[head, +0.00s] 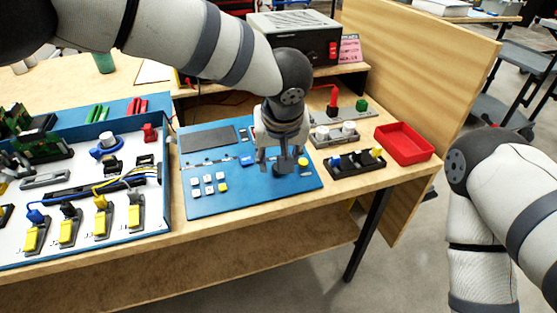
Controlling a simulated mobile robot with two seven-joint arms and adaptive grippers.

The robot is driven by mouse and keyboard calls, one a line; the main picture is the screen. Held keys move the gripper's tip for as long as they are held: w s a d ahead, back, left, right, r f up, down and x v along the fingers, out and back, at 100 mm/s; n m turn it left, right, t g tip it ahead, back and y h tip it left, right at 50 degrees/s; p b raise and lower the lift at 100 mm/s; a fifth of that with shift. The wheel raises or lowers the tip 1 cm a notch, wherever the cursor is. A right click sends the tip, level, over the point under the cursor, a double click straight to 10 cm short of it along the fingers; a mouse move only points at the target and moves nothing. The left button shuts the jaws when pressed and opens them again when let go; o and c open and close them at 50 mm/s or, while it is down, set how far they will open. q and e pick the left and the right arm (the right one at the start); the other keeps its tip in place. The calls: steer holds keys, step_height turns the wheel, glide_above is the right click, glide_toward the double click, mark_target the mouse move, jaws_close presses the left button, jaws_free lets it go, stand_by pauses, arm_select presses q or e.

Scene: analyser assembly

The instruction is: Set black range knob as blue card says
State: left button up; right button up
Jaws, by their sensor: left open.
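The blue control panel (232,197) lies on the wooden bench. The black range knob (283,165) stands on its right part, with a round base and an upright grip. My left gripper (281,157) comes down over the knob from above. Its fingers are open, one on each side of the knob; I cannot tell whether they touch it. A small blue piece (247,160) is left of the knob; I cannot tell if it is the blue card, and no writing is legible. My right arm is at the right edge, its gripper out of view.
The panel has a dark display (207,138), several white buttons and a yellow button (303,162) near the knob. An open blue-walled analyser case (152,208) stands left.

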arm_select(q)
steer(key=x, duration=0.3)
steer(key=shift+w+f, duration=0.1)
steer(key=shift+f, duration=0.15)
jaws_close()
